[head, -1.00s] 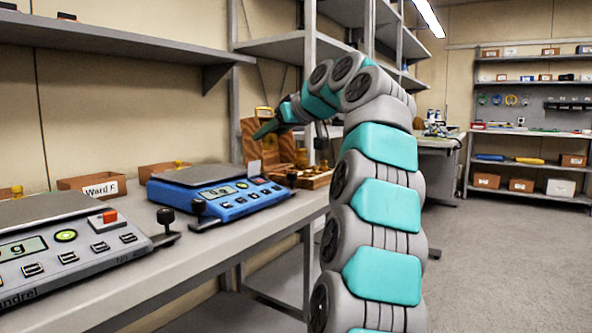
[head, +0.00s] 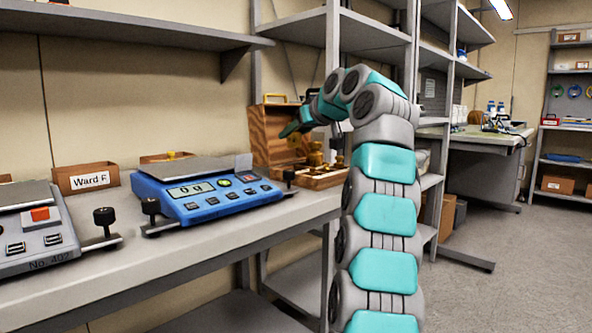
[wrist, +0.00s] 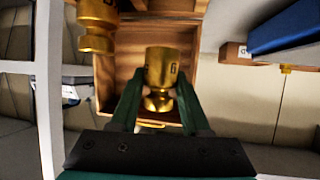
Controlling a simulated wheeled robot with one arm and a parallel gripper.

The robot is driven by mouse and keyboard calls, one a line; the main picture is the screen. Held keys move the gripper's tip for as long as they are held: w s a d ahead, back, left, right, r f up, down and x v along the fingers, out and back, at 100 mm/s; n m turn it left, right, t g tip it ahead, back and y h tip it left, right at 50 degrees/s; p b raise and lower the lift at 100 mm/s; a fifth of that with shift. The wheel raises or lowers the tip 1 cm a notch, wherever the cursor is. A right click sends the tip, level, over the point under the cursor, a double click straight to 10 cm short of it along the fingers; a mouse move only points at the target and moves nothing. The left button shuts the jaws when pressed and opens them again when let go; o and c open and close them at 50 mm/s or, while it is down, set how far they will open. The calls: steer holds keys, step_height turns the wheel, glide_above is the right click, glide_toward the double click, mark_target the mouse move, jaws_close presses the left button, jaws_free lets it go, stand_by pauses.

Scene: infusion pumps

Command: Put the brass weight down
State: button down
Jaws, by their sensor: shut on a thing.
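A brass weight (wrist: 160,75) with a dark marking, perhaps a 6, stands out between the two green fingers of my gripper (wrist: 160,97) in the wrist view. My gripper is shut on it. The open wooden weight box (wrist: 183,100) shows behind and around the weight. In the head view my gripper (head: 290,129) is in front of the raised lid of the wooden box (head: 268,133), and the held weight cannot be made out clearly there. Other brass weights (head: 315,157) stand in the box, and another brass weight (wrist: 97,25) shows at upper left in the wrist view.
A blue scale (head: 200,208) reading 0 g stands on the bench (head: 180,250), left of the box. A grey scale (head: 38,240) stands farther left. A Ward F bin (head: 88,180) is behind. Bare bench runs along the front. Shelf uprights (head: 332,60) stand behind my arm.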

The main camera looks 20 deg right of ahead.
step_height(320, 180, down, 2)
steer(key=shift+s+f+b, duration=0.15)
steer(key=shift+b, duration=0.75)
steer(key=shift+f+b, duration=0.75)
steer(key=shift+f, duration=1.55)
steer(key=shift+f, duration=0.15)
steer(key=shift+c, duration=1.9)
jaws_free()
steer(key=shift+r, duration=0.2)
steer(key=v, duration=1.1)
steer(key=shift+s, duration=0.45)
